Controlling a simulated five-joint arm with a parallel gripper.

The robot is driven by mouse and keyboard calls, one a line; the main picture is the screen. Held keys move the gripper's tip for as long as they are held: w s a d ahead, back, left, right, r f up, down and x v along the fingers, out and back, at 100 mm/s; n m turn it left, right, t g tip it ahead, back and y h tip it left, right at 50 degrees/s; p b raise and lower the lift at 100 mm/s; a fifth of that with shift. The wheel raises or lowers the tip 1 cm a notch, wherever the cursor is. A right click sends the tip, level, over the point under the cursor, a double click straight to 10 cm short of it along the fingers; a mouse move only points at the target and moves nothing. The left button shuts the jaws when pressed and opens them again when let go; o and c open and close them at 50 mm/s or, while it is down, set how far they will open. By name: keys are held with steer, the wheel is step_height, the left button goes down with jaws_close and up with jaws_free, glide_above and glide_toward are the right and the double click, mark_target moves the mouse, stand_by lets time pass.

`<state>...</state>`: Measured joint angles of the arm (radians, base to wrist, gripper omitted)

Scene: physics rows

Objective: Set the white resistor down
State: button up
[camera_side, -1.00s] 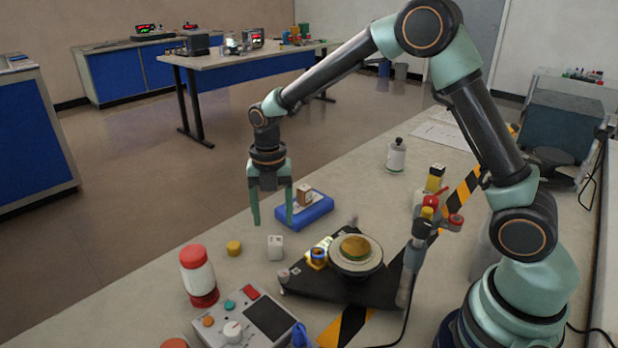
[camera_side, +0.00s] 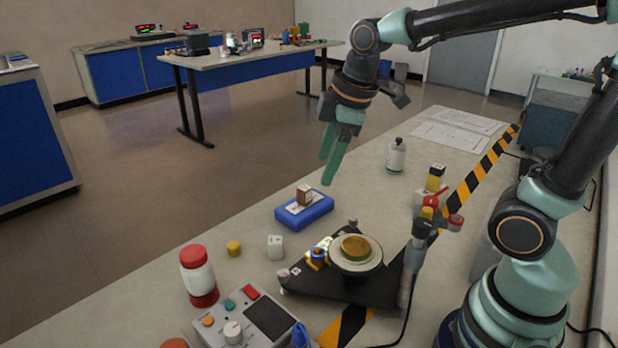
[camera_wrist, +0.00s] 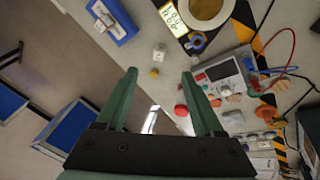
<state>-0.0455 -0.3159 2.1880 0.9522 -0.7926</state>
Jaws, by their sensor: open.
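The white resistor (camera_side: 275,247) looks like a small white block standing on the pale bench, apart from its neighbours. It also shows in the wrist view (camera_wrist: 159,53), beyond my fingertips. My gripper (camera_side: 327,168) is in the air above and behind the blue tray, tilted, well away from the white resistor. In the wrist view my two green fingers (camera_wrist: 160,75) are spread wide with nothing between them.
A blue tray (camera_side: 290,219) bears a brown and white block (camera_side: 304,195). A black platform (camera_side: 320,290) with a round pan (camera_side: 340,265) sits to the right.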

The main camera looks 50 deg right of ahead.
steer(key=s+d+m+t, duration=0.1)
steer(key=s+m+t, duration=0.1)
steer(key=s+m, duration=0.4)
steer(key=shift+d+r+m, duration=0.15)
steer(key=shift+d+m, duration=0.15)
steer(key=shift+m, duration=1.5)
